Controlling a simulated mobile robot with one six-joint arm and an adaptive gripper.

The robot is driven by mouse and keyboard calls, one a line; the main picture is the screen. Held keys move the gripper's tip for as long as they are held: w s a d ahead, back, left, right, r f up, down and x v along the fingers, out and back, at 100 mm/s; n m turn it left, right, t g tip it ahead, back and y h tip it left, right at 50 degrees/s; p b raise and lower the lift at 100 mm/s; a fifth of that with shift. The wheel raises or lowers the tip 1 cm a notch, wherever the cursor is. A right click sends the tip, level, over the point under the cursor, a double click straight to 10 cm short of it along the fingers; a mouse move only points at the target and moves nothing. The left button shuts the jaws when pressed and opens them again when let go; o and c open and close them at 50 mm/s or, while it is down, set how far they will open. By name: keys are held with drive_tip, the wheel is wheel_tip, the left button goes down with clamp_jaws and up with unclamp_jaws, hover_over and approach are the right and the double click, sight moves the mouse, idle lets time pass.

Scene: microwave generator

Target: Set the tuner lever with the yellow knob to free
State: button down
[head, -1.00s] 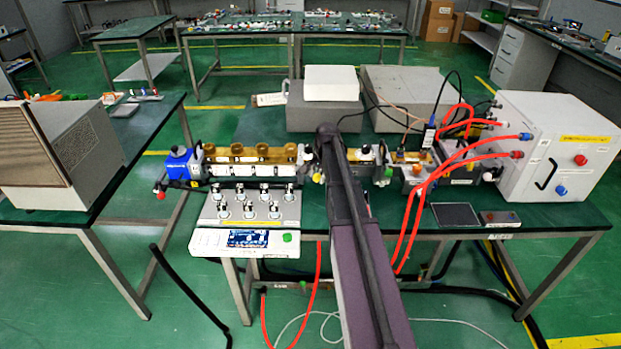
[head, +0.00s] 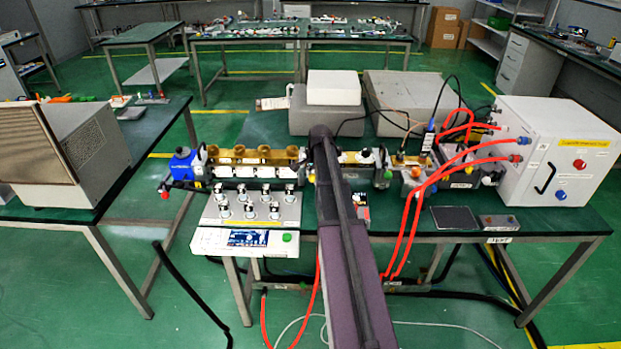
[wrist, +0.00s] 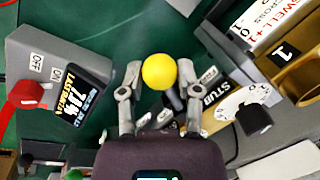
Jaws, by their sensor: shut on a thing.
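In the wrist view the yellow ball knob (wrist: 160,71) of the tuner lever sits between the two fingertips of my gripper (wrist: 159,80). The fingers are shut on it, one on each side. Part of the dark lever rod shows below the knob, and the rest is hidden by my gripper. A black label reading STUB (wrist: 216,94) lies just right of the fingers. In the head view my arm covers the gripper and most of the lever.
A white dial with a black knob (wrist: 256,119) is close on the right. Brass waveguide (head: 240,157) and red hoses (head: 420,188) flank my arm.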

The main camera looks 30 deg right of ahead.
drive_tip(key=shift+w, duration=0.3)
drive_tip(key=shift+c, duration=1.5)
unclamp_jaws()
drive_tip(key=shift+s, duration=0.1)
drive_tip(key=shift+s, duration=0.15)
drive_tip(key=s+a+n, duration=0.5)
drive_tip(key=s+a, duration=0.1)
drive_tip(key=a, duration=0.6)
drive_tip(key=s+a+n+g+p, duration=0.1)
drive_tip(key=s+a+n, duration=0.5)
drive_tip(key=a, duration=0.7)
drive_tip(key=s+a+r+n+g, duration=0.1)
drive_tip(key=s+a+n, duration=0.5)
drive_tip(key=a, duration=0.6)
drive_tip(key=shift+s+a, duration=0.2)
drive_tip(key=shift+s, duration=0.5)
drive_tip(key=shift+r, duration=0.1)
